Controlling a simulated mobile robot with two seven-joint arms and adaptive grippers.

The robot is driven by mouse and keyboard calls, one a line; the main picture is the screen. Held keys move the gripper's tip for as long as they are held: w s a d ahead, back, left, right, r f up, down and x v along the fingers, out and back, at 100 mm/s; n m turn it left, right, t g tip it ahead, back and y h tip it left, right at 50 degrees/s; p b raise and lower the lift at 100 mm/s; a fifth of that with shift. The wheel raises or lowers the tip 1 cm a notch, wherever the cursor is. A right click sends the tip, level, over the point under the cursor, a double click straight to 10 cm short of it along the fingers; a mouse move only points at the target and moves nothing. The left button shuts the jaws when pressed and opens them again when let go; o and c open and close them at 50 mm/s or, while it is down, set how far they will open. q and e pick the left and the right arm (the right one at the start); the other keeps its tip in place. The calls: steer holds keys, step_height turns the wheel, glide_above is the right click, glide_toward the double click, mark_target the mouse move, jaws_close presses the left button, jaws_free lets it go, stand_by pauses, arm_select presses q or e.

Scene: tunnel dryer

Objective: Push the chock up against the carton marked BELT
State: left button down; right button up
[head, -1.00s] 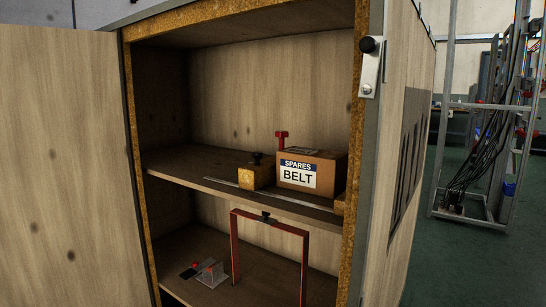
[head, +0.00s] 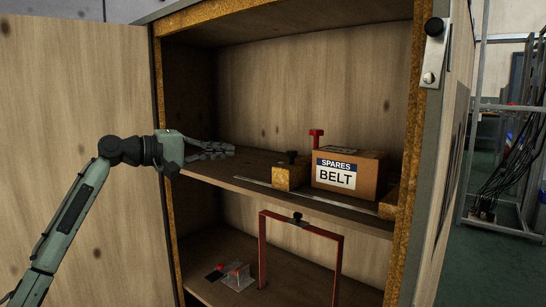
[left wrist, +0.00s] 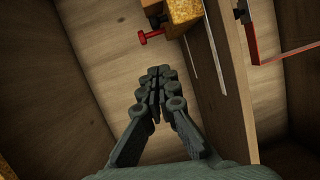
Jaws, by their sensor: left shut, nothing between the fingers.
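The carton marked BELT (head: 347,172) stands on the upper shelf in the head view. The chock, a yellowish block (head: 289,178) with a black knob on top, sits just left of it. In the left wrist view the shut fingertips (left wrist: 160,72) point towards a yellowish block (left wrist: 185,10) at the top edge, probably the chock. My right gripper is not in view.
A red T-shaped piece (head: 317,138) rises behind the carton. A pale strip (head: 300,195) runs along the shelf front. A wooden block (head: 389,205) sits right of the carton. A red frame (head: 263,250) stands on the lower shelf. The cabinet's side walls enclose the shelf.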

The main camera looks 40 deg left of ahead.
arm_select(q)
steer(key=p+x, duration=0.1)
steer(key=x, duration=0.3)
steer(key=d+p+x, duration=0.1)
steer(key=x, duration=0.2)
steer(key=d+p+x, duration=0.1)
steer(key=x, duration=0.3)
steer(key=shift+d+r, duration=0.1)
steer(key=shift+r, duration=0.05)
steer(key=shift+w+d, duration=0.2)
steer(key=shift+d, duration=0.4)
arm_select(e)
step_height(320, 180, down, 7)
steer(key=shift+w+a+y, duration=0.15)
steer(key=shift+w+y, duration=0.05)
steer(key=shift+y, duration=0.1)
arm_select(q)
steer(key=shift+f, duration=0.2)
